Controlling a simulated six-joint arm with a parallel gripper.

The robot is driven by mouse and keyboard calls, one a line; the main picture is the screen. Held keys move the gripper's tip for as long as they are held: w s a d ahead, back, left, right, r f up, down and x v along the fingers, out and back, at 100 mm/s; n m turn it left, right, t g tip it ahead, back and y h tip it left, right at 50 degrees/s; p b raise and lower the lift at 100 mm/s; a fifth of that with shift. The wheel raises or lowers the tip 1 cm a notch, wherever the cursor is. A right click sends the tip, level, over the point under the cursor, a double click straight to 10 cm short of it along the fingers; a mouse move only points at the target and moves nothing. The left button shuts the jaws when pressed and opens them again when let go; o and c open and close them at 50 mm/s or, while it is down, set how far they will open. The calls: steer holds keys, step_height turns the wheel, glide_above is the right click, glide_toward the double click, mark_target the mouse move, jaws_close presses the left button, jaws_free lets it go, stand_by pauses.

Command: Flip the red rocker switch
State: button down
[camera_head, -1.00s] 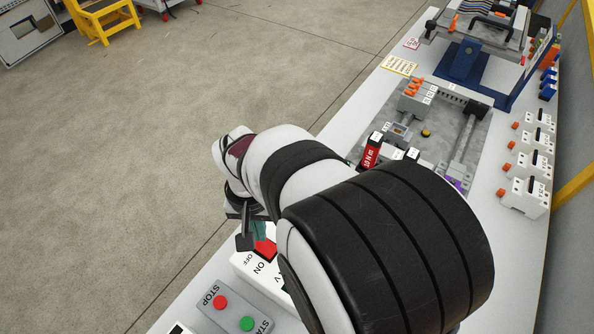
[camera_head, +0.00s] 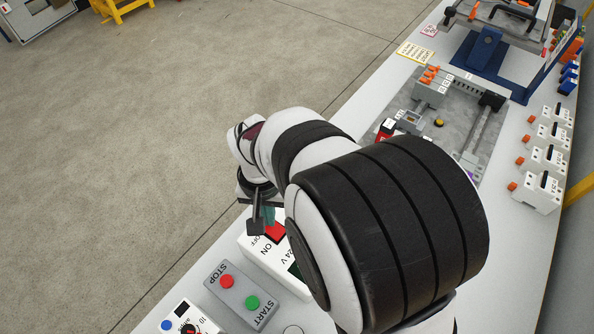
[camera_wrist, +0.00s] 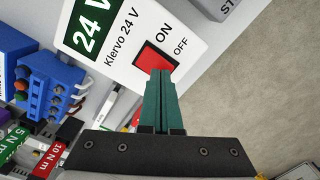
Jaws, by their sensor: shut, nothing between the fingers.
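The red rocker switch (camera_wrist: 152,58) sits on a white box (camera_wrist: 118,72) labelled "Klervo 24 V", with "ON" and "OFF" printed beside it. In the wrist view my gripper (camera_wrist: 160,76) is shut with nothing between its green fingers. The fingertips overlap the lower edge of the rocker, at its OFF end; I cannot tell whether they touch it. In the head view the rocker (camera_head: 274,231) shows just beside my gripper (camera_head: 265,224), and my arm hides part of the white box. Which way the rocker is tilted is unclear.
A grey box with a red STOP button (camera_head: 227,281) and a green START button (camera_head: 252,302) stands close to the white box. In the wrist view a blue terminal block (camera_wrist: 50,85) lies on the other side. Open floor lies beyond the bench edge.

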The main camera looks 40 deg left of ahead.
steer(key=shift+f, duration=0.6)
steer(key=shift+r, duration=3.55)
steer(key=w+d+r+m, duration=0.1)
steer(key=d+r+m, duration=0.25)
steer(key=d, duration=0.85)
steer(key=w+d+r+m, duration=0.1)
steer(key=d+r+m, duration=0.25)
steer(key=d, duration=0.75)
steer(key=s+d+f+m+y, duration=0.1)
steer(key=s+d+f+m, duration=0.1)
steer(key=s+d+m, duration=0.2)
steer(key=s+d, duration=0.3)
steer(key=shift+s+d+m+y, duration=0.2)
steer(key=shift+s+m+y, duration=0.1)
steer(key=shift+s+y, duration=0.1)
